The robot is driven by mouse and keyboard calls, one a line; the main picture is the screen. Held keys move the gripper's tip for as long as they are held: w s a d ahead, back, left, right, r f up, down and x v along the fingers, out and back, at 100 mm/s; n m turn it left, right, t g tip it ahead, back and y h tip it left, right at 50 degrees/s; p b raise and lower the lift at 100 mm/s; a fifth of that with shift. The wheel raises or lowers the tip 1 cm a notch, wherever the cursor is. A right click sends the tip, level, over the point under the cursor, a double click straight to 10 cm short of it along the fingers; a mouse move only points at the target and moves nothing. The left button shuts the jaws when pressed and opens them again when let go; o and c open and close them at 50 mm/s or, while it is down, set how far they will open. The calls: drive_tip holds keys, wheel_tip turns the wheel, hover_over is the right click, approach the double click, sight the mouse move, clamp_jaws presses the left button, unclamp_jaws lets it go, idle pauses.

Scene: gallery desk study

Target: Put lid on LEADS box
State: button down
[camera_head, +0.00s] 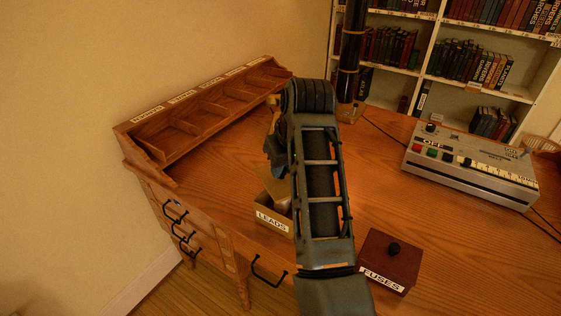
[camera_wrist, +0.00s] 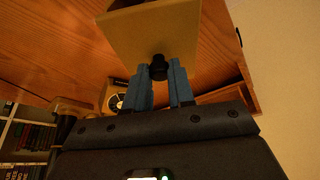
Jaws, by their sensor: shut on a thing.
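The LEADS box (camera_head: 272,221) is a tan box with a white label, standing on the desk near its front edge, left of my arm. My arm hides its right side. My gripper (camera_wrist: 160,72) is shut on the black knob of a tan lid (camera_wrist: 155,38) between its blue fingers. In the head view my gripper (camera_head: 275,160) is mostly hidden by my arm, just above and behind the box. A tan panel shows at the box top, but I cannot tell whether the lid touches the box or how it is tilted.
A dark red FUSES box (camera_head: 390,262) with a black knob stands right of my arm. A grey console (camera_head: 470,165) is at the right. A wooden compartment rack (camera_head: 205,105) lines the desk's left back. A dark column (camera_head: 350,60) rises behind. Desk between is clear.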

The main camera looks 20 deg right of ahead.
sight(283, 179)
drive_tip(key=shift+f+b, duration=2.05)
drive_tip(key=shift+b, duration=0.1)
drive_tip(key=shift+f, duration=0.9)
drive_tip(key=shift+s+p, duration=0.1)
drive_tip(key=shift+p, duration=0.7)
drive_tip(key=shift+f+p, duration=0.15)
drive_tip(key=shift+p, duration=0.7)
idle(0.6)
drive_tip(key=shift+c, duration=2)
unclamp_jaws()
drive_tip(key=shift+r+p, duration=3.45)
drive_tip(key=shift+r, duration=0.05)
